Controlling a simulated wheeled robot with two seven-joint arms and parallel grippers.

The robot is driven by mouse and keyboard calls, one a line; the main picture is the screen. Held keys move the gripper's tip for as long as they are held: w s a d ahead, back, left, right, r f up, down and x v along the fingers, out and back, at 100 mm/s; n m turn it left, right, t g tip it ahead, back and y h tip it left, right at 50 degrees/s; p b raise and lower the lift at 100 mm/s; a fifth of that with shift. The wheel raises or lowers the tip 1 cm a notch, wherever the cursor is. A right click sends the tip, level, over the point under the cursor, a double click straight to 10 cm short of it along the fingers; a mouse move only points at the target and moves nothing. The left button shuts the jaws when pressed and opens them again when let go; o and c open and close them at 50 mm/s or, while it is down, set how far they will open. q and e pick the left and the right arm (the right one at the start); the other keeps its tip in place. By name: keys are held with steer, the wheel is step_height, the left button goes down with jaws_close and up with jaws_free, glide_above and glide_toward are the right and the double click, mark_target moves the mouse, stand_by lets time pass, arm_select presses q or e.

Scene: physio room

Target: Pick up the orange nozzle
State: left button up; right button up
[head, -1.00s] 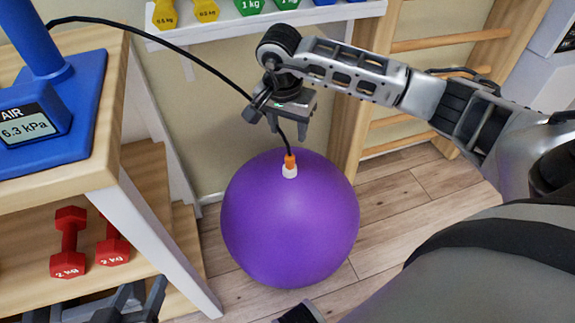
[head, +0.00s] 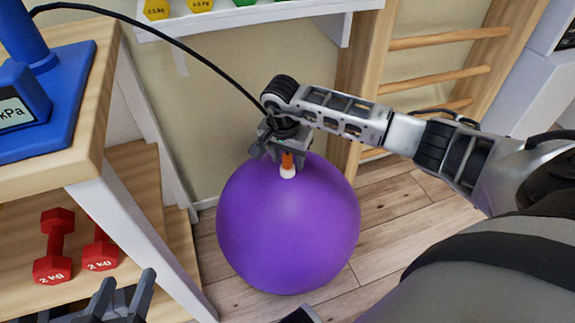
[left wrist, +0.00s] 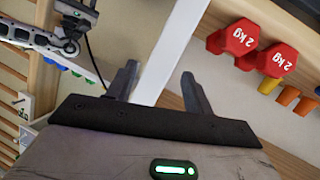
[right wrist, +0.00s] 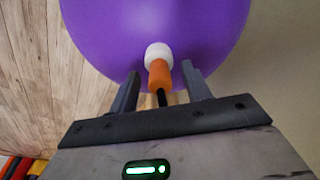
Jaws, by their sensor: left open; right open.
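The orange nozzle (head: 287,160) sits in a white collar (head: 288,173) on top of the purple ball (head: 290,235), with a black hose (head: 190,45) running up from it. In the right wrist view the orange nozzle (right wrist: 159,73) lies between the open fingers of my right gripper (right wrist: 160,88), with a gap on each side. My right gripper (head: 284,155) is above the ball in the head view and partly hides the nozzle. My left gripper (head: 120,300) is open and empty at the lower left, by the shelf; it also shows in the left wrist view (left wrist: 155,85).
A blue pump (head: 45,100) with a gauge stands on the wooden table (head: 95,120) at the left. Red dumbbells (head: 54,245) lie on the shelf below. A white rack (head: 290,28) with dumbbells and wooden wall bars (head: 440,40) are behind the ball. The floor right of the ball is clear.

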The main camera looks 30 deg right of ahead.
steer(key=shift+r, duration=0.1)
steer(key=c, duration=1)
